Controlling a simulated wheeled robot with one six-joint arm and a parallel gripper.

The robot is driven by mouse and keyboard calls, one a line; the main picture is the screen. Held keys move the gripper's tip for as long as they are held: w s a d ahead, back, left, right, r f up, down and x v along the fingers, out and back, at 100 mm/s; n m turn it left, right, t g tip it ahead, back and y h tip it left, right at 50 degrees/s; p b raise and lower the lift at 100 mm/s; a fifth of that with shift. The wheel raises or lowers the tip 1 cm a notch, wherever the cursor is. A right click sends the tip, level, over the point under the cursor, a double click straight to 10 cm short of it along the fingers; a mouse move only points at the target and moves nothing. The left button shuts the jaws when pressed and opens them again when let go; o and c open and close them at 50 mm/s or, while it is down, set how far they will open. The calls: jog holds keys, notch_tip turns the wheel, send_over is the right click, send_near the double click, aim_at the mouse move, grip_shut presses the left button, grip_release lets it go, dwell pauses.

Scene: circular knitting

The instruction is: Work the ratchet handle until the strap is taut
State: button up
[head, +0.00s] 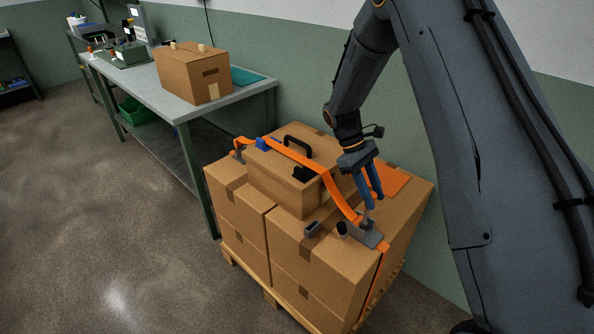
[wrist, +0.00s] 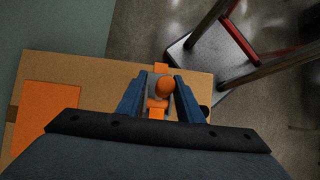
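The ratchet (head: 370,235) is a grey metal piece on top of the front right carton. Its handle stands up with an orange knob (wrist: 165,86), seen in the wrist view. The orange strap (head: 334,190) runs from the left side over the middle box (head: 285,185) down to the ratchet, and on down the carton's side. It curves between box and ratchet; I cannot tell its tension. My gripper (head: 373,203) points down just above the ratchet. In the wrist view its blue fingers (wrist: 160,80) stand apart on either side of the knob, with no clear contact.
Cartons (head: 310,262) are stacked on a wooden pallet (head: 270,292). The middle box has a black handle (head: 298,144). An orange sheet (head: 393,181) lies behind my gripper. A grey workbench (head: 165,100) with another carton (head: 193,75) stands at the left. The floor at left is clear.

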jog(key=o, duration=1.6)
jog(key=w+d, duration=0.1)
jog(key=w+d+b, duration=0.1)
jog(key=w+d, duration=0.1)
jog(key=shift+w+d, duration=0.15)
jog(key=shift+w, duration=0.1)
jog(key=shift+w+d+r+b, duration=0.15)
jog(key=shift+w+d+b, duration=0.1)
jog(key=shift+w+b, duration=0.05)
jog(key=shift+o, duration=1.2)
jog(key=c, duration=0.4)
jog(key=shift+p+v, duration=0.45)
jog(key=shift+v, duration=2.55)
jog(key=shift+c, duration=0.2)
jog(key=shift+w, duration=0.1)
jog(key=c, duration=1)
jog(key=shift+a, duration=0.1)
jog(key=shift+c, duration=0.4)
